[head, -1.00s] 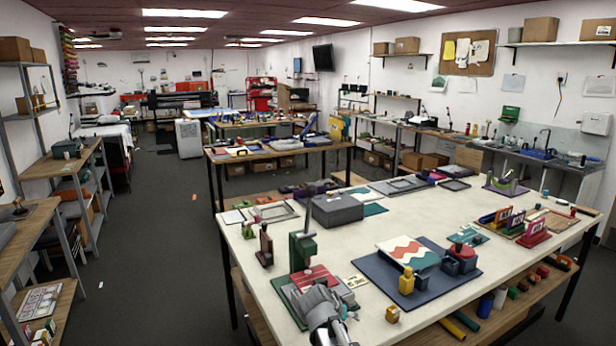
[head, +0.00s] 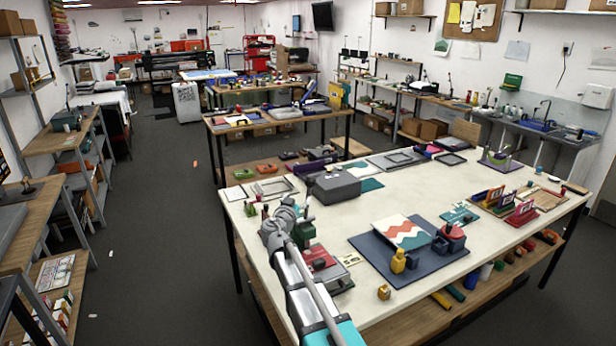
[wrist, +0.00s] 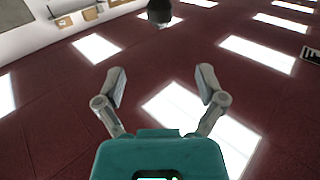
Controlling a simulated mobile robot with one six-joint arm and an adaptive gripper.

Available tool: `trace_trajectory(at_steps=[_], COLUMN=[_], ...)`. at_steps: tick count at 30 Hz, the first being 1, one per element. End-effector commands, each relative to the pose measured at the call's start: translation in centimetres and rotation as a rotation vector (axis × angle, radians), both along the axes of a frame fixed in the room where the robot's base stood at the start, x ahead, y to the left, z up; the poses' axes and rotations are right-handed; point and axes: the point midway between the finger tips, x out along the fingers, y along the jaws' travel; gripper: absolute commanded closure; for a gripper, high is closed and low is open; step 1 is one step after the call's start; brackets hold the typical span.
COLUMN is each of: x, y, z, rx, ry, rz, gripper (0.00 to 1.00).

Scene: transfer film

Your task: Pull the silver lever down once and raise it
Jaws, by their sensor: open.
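A green press (head: 303,233) stands on the near left of the big white table, mostly hidden behind my arm. The rest of the lever is hidden.
A grey box (head: 334,188) sits behind the press. A blue mat (head: 377,262) with a patterned print (head: 403,232) and yellow and dark blocks lies to the right. The wrist view is mostly ceiling and lights.

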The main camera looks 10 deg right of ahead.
Motion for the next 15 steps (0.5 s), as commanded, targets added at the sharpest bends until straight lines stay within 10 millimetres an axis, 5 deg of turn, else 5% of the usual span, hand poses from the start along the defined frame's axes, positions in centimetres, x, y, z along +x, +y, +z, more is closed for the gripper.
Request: trace_trajectory(at_steps=[15], x=[0.69], y=[-0.24], z=[-0.08], rx=[0.000], ry=[0.001], rz=[-0.001], gripper=[0.11])
